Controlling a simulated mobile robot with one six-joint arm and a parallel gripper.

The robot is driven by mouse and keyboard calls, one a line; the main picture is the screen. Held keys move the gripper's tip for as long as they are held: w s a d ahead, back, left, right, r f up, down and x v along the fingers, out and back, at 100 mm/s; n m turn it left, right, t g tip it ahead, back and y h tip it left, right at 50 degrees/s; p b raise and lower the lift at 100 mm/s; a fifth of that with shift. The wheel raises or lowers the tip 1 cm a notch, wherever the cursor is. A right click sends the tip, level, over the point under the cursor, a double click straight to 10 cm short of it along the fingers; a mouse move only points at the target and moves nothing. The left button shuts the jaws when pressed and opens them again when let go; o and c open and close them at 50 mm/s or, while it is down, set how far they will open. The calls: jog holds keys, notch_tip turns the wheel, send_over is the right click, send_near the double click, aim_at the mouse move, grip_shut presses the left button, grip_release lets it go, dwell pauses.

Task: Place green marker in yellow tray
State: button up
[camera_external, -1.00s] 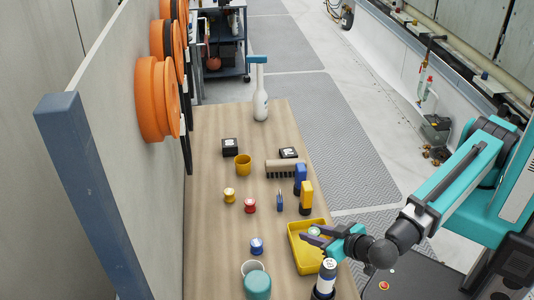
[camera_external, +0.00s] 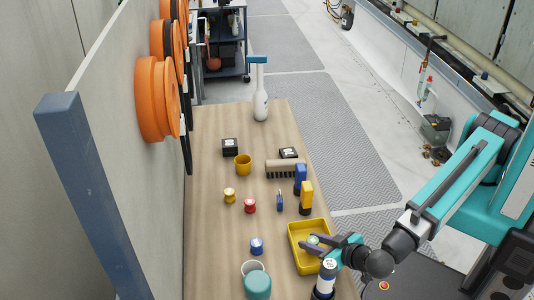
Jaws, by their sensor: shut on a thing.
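The yellow tray (camera_external: 304,264) sits on the wooden table at its front right. My gripper (camera_external: 312,241) reaches in from the right over the tray, with its dark fingers closed around a small green round-topped thing, which looks like the green marker (camera_external: 313,239). Only the marker's top shows clearly; its lower part is hidden. I cannot tell whether it touches the tray floor.
A black-and-white bottle (camera_external: 326,280) stands by the tray's front edge, close under my gripper. A yellow-and-black object (camera_external: 306,196) stands behind the tray.

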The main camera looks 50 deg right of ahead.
jog(key=shift+f, duration=0.2)
jog(key=shift+f+b, duration=0.15)
jog(key=shift+b, duration=0.2)
jog(key=o, duration=0.8)
jog(key=shift+c, duration=0.2)
jog(key=shift+s+r+p, duration=0.1)
jog(key=shift+r+p, duration=0.15)
jog(key=shift+p, duration=0.05)
jog(key=b+v, duration=0.3)
jog(key=v, duration=0.7)
jog(key=shift+s+a+b, duration=0.15)
jog(key=shift+s+b, duration=0.15)
jog(key=shift+s+r, duration=0.4)
jog(key=shift+s, duration=0.05)
